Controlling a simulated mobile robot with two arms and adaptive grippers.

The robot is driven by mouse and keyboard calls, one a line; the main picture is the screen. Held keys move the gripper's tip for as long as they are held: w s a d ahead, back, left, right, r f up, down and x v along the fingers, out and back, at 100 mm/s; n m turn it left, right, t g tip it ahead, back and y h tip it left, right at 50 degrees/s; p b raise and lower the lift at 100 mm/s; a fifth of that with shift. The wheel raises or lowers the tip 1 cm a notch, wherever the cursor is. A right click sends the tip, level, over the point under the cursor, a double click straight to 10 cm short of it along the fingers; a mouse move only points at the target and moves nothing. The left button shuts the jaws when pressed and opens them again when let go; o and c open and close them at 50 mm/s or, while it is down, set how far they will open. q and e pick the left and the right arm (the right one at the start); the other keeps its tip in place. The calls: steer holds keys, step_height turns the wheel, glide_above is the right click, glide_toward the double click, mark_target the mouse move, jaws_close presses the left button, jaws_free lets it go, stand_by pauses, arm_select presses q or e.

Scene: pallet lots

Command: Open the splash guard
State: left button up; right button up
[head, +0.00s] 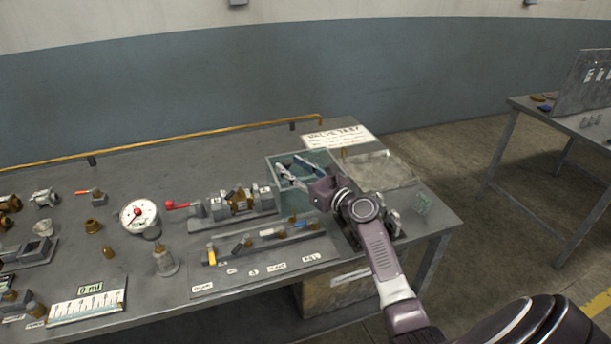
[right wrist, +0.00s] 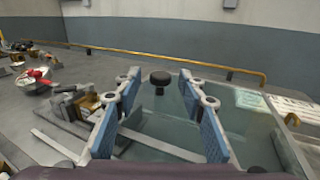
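The splash guard (head: 275,163) is a clear, green-tinted panel over the right part of the bench. It also shows in the right wrist view (right wrist: 165,126), with a black round knob (right wrist: 160,78) at it. My right gripper (head: 291,170) is over the guard, its two blue-padded fingers apart. In the right wrist view the gripper (right wrist: 160,112) is open and empty, with the knob ahead between its fingers. I cannot tell how far off the knob is. In the head view my right gripper and arm hide part of the guard. My left gripper is not in view.
A valve fixture with a red handle (head: 178,205) stands left of the guard. A yellow rail (head: 220,133) runs along the back. A sign (head: 340,136) lies behind the guard.

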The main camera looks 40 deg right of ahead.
steer(key=s+d, duration=0.1)
steer(key=s, duration=1)
steer(key=shift+d, duration=0.15)
